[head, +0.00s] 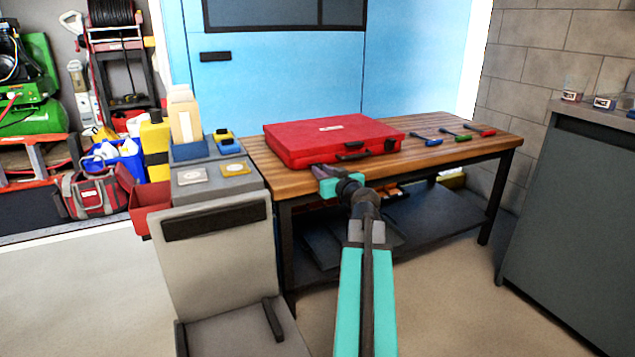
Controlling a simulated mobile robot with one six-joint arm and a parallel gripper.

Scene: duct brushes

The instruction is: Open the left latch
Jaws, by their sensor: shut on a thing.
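A red case (290,143) lies flat and closed on the wooden workbench (262,168). Its front side has a dark handle (352,155) in the middle and a dark right latch (389,146). My gripper (322,172), teal and dark grey, reaches to the front left of the case. Its jaws are shut at the place of the left latch, which they hide. The lid is down.
Brushes with blue (433,142), green (462,138) and red (487,133) ends lie on the bench right of the case. A grey cart (215,215) with bottles and small boxes stands left. A grey cabinet (575,200) stands at the right.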

